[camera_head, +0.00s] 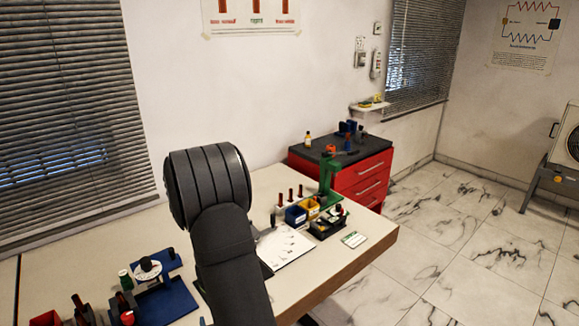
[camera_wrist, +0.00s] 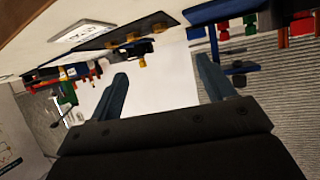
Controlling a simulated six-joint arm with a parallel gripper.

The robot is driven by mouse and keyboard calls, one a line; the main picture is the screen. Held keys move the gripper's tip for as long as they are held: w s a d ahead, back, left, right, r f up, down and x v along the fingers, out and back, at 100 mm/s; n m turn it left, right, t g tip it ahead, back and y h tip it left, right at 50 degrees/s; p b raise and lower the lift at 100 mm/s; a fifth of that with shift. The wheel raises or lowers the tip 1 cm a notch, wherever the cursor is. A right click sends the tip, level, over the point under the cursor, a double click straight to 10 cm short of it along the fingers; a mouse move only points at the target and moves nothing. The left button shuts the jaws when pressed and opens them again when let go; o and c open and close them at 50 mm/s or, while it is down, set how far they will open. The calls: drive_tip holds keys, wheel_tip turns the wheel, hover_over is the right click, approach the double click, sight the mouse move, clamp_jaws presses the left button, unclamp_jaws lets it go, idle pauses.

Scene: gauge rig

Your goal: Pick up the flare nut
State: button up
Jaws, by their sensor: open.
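I cannot make out the flare nut for certain in either view. In the wrist view, small brass-coloured pieces (camera_wrist: 142,62) show at a dark fitting beyond my fingers; whether one is the flare nut I cannot tell. My gripper (camera_wrist: 163,82) is open, its two blue-grey fingers spread wide with nothing between them. The pieces are beyond the fingers and apart from them. In the head view my dark arm stands over the workbench (camera_head: 345,262) and hides my fingertips.
A white sheet (camera_head: 290,250) with small marks lies right of my arm. Behind it are a blue bin (camera_head: 295,215), a yellow bin (camera_head: 310,207) and a green stand (camera_head: 327,180). A blue fixture (camera_head: 165,302) is at left. A red drawer cabinet (camera_head: 362,180) stands behind the bench.

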drive_tip(key=c, duration=0.3)
